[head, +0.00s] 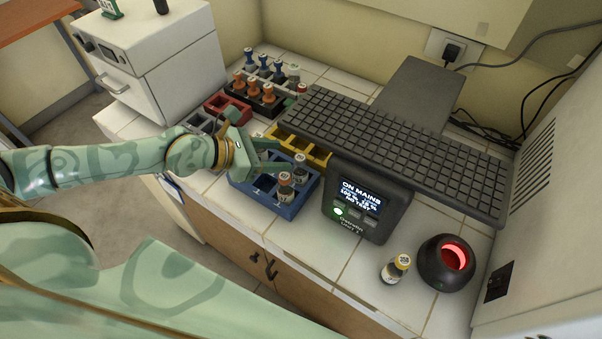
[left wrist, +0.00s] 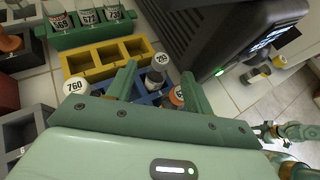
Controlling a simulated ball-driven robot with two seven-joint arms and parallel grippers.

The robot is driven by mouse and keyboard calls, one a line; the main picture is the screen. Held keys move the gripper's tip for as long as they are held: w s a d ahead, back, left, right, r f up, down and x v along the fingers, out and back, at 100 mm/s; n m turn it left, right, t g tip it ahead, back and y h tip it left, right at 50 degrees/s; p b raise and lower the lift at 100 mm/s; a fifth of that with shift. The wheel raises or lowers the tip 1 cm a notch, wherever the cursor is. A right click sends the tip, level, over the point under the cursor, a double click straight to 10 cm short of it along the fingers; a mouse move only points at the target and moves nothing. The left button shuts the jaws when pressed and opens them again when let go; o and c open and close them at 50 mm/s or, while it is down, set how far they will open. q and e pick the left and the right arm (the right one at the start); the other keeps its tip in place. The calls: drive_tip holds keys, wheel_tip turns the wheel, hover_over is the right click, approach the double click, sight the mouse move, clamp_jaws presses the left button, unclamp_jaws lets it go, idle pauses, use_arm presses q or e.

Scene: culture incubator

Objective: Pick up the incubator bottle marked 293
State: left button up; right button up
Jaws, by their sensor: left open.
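The bottle that seems marked 293 stands upright in the blue rack, with a pale round top and dark collar in the left wrist view (left wrist: 160,60). In the head view it appears to be the dark-collared bottle (head: 300,168) at the rack's back. My left gripper (head: 272,156) is open at the blue rack (head: 263,202). In the left wrist view its fingers (left wrist: 160,76) straddle the line to the bottle; contact is not visible. An orange-collared bottle (head: 285,187) stands in front of it. A small part of my right arm seems to show in the left wrist view.
A yellow rack (head: 318,158) lies behind the blue one, and a dark keyboard-like panel (head: 400,140) overhangs close to the right. Bottle 760 (left wrist: 75,87) is left of my fingers. A yellow-capped bottle (head: 394,270) stands beside a black round device (head: 436,270).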

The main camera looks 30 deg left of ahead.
sight(297, 158)
use_arm(q)
drive_tip(key=b+x, duration=0.1)
drive_tip(key=x, duration=0.4)
drive_tip(key=shift+w+d+f, duration=0.15)
drive_tip(key=shift+d+f, duration=0.1)
drive_tip(key=shift+f, duration=0.15)
clamp_jaws()
